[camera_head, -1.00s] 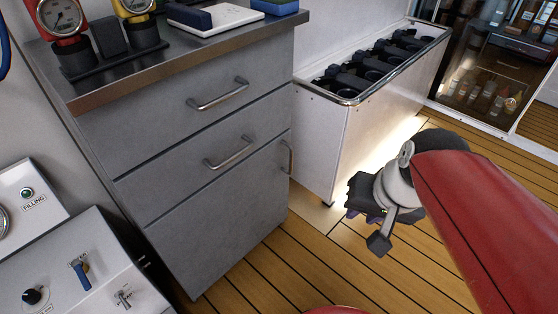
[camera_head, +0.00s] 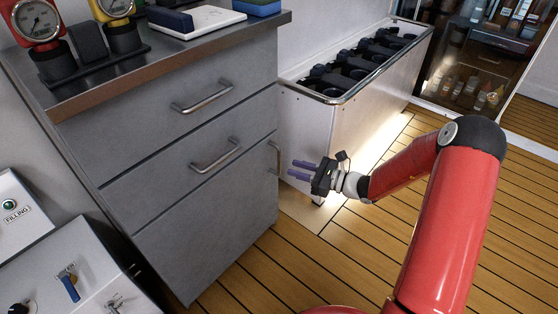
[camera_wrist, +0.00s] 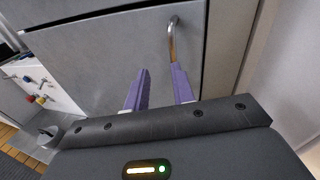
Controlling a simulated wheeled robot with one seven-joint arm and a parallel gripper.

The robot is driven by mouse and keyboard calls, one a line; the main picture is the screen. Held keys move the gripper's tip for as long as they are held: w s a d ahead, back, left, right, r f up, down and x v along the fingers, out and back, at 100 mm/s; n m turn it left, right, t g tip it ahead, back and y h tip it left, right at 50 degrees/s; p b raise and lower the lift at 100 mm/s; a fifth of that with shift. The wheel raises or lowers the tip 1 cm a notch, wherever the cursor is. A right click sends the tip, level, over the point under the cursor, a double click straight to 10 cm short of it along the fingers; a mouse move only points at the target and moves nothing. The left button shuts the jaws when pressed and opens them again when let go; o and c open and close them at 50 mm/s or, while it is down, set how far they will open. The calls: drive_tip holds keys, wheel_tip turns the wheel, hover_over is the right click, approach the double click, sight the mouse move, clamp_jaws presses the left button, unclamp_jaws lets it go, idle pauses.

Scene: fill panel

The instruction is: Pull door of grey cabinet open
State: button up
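The grey cabinet (camera_head: 160,190) stands left of centre in the head view, with two drawers above a door (camera_head: 215,230). The door is shut, flush with the cabinet front. Its vertical metal handle (camera_head: 277,158) is at the door's upper right edge; in the wrist view the handle (camera_wrist: 173,38) is ahead of the fingertips. My gripper (camera_head: 295,171) is just right of the handle in the head view, purple fingers pointing at the cabinet. In the wrist view my gripper (camera_wrist: 159,80) is open and empty, with the handle almost in line with the right finger, apart from it as far as I can tell.
Two drawer handles (camera_head: 203,97) (camera_head: 216,156) are above the door. A white bin unit with black-topped slots (camera_head: 345,125) stands right of the cabinet. A control panel (camera_head: 65,260) is at the lower left. The wooden floor (camera_head: 300,265) before the door is clear.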

sight(279, 172)
drive_tip(key=shift+m+t, duration=0.8)
drive_tip(key=shift+m, duration=0.1)
drive_tip(key=w+a, duration=0.1)
drive_tip(key=a, duration=0.1)
drive_tip(key=w+a+f, duration=0.1)
drive_tip(key=w+a, duration=0.2)
drive_tip(key=a, duration=0.1)
drive_tip(key=shift+w+a+f, duration=0.1)
drive_tip(key=shift+w+f, duration=0.1)
drive_tip(key=shift+w, duration=0.2)
clamp_jaws()
